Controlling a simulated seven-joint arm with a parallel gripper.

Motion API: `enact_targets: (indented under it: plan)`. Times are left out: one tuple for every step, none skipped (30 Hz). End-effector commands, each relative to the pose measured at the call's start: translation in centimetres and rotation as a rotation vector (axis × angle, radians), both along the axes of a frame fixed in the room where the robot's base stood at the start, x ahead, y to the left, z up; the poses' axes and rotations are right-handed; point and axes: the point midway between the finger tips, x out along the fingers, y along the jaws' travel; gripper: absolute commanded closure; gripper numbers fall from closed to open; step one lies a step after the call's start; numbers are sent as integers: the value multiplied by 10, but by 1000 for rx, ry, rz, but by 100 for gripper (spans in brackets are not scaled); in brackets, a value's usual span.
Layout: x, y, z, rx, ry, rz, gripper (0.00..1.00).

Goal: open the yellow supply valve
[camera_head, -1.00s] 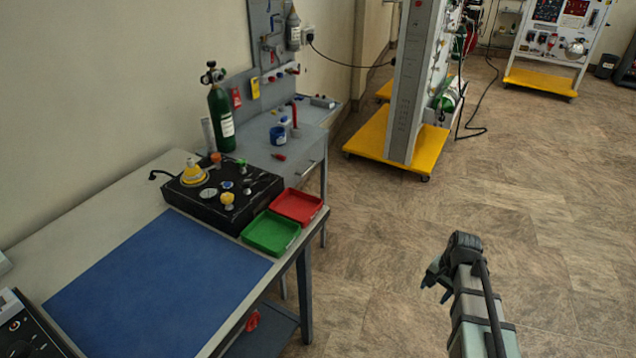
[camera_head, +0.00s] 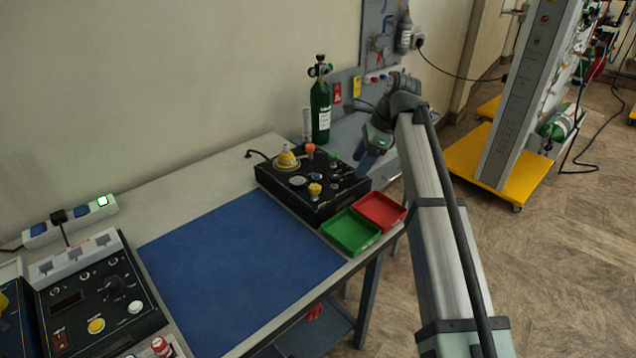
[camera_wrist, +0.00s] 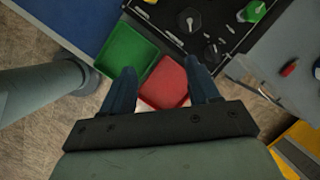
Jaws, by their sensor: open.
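A black panel box (camera_head: 268,178) stands on the table at the back right of the blue mat. A small yellow knob (camera_head: 315,189) sits near its front edge, and a larger yellow dome-shaped part (camera_head: 286,158) sits at its back left. I cannot tell for sure which is the supply valve. My gripper (camera_head: 368,163) is above the right end of the panel, away from both yellow parts. In the wrist view, my gripper (camera_wrist: 160,74) is open and empty, pointing down over the trays. A green knob (camera_wrist: 252,11) and a black knob (camera_wrist: 189,20) show there on the panel.
A green tray (camera_head: 350,251) and a red tray (camera_head: 400,221) sit in front of the panel. A green cylinder (camera_head: 321,112) stands behind it. The blue mat (camera_head: 235,270) is clear. A black control unit (camera_head: 90,295) stands at left.

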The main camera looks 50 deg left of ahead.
Motion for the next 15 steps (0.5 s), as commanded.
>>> enact_targets:
  plan:
    - [-11, 17, 16, -2, 11, -6, 40]
    - [-17, 23, 24, -3, 19, -11, 40]
    - [-24, 29, 31, -5, 29, -17, 40]
    - [-29, 33, 36, -8, 35, -22, 40]
    - [-33, 36, 40, -9, 39, -25, 40]
    - [-37, 39, 45, -10, 44, -30, 40]
    - [-40, 41, 47, -12, 47, -33, 40]
    - [-42, 42, 48, -12, 49, -34, 40]
    - [-43, 43, 48, -14, 50, -36, 40]
    - [-45, 44, 47, -14, 52, -37, 40]
    - [-46, 44, 46, -15, 53, -38, 40]
    - [-47, 45, 42, -15, 53, -38, 40]
    - [-48, 46, 39, -16, 54, -37, 40]
    - [-49, 47, 35, -16, 54, -37, 40]
    - [-50, 48, 30, -16, 54, -36, 40]
